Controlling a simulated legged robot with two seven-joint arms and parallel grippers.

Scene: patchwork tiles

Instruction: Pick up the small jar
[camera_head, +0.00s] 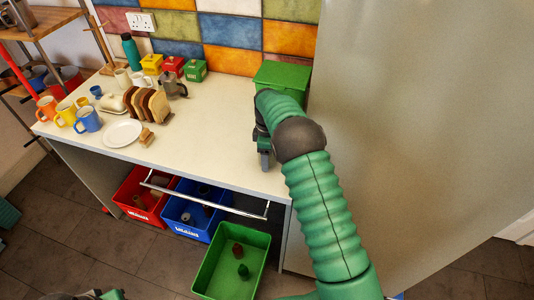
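I cannot pick out the small jar with certainty. Three small lidded canisters, yellow (152,64), red (173,66) and green (195,70), stand at the back of the worktop (210,135). My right gripper (265,158) points down over the worktop's right part, its fingers seen edge-on. I cannot tell whether it is open or holds anything. My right arm hides part of the worktop behind it. A dark and green part at the bottom left edge (88,296) seems to be my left gripper, mostly cut off.
A moka pot (173,86), toast rack (150,105), plate (122,133) and several mugs fill the worktop's left side. A green box (283,76) stands at the back right. An open green bin (212,262) is on the floor. A tall grey panel (430,120) bounds the right.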

